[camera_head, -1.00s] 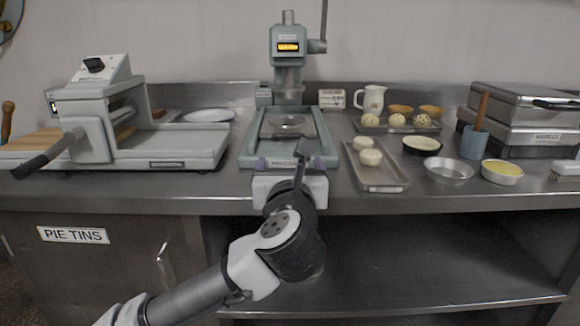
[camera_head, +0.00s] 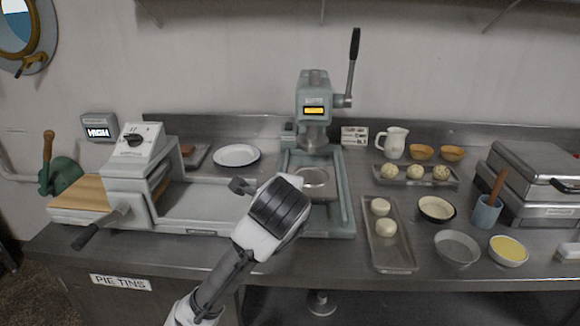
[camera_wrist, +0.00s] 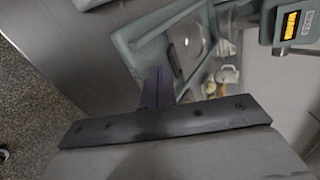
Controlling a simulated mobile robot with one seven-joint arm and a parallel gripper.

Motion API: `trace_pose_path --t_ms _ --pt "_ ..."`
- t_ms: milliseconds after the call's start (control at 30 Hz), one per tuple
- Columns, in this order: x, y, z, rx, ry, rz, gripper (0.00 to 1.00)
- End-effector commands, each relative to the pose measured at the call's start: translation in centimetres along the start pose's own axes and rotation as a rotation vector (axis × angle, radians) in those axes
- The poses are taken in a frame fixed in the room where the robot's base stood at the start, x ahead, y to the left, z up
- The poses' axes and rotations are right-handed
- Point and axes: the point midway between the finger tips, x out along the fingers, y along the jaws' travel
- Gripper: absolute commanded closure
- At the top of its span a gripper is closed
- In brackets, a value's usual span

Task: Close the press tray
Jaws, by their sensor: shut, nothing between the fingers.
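The teal press (camera_head: 313,112) stands at the back middle of the counter, with a lit orange display and its lever up. Its tray (camera_head: 343,208) extends forward along the base. A round metal tin (camera_head: 313,177) lies on the tray, in front of the ram. The press head (camera_wrist: 295,22) and tin (camera_wrist: 187,40) also show in the wrist view. My gripper (camera_wrist: 158,85) is shut and empty, its purple fingers together near the press frame. In the head view my wrist hides the fingers and the tray's front left part. I cannot tell whether they touch the tray.
A dough sheeter (camera_head: 140,175) with a protruding handle stands left. A narrow tray (camera_head: 390,252) with two dough pieces lies right of the press. Beyond it are bowls, a tin (camera_head: 457,248) and a waffle iron (camera_head: 530,180). A white plate (camera_head: 237,155) lies behind.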

Motion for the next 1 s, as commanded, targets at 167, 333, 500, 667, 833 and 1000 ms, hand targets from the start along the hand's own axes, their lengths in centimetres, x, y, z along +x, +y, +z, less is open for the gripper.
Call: trace_pose_path --t_ms 167,333,500,667,833,1000 --pt "-0.9 -0.3 0.1 -0.129 0.027 0.074 1.0" --pt "0.0 0.1 0.0 -0.153 0.029 0.088 1.0" --pt "2.8 0.3 0.0 -0.152 0.029 0.09 1.0" --pt "6.3 0.5 -0.2 -0.151 0.029 0.089 1.0" --pt "9.5 0.5 -0.2 -0.149 0.027 0.086 1.0" --pt "11.3 -1.1 0.0 -0.148 0.027 0.086 1.0"
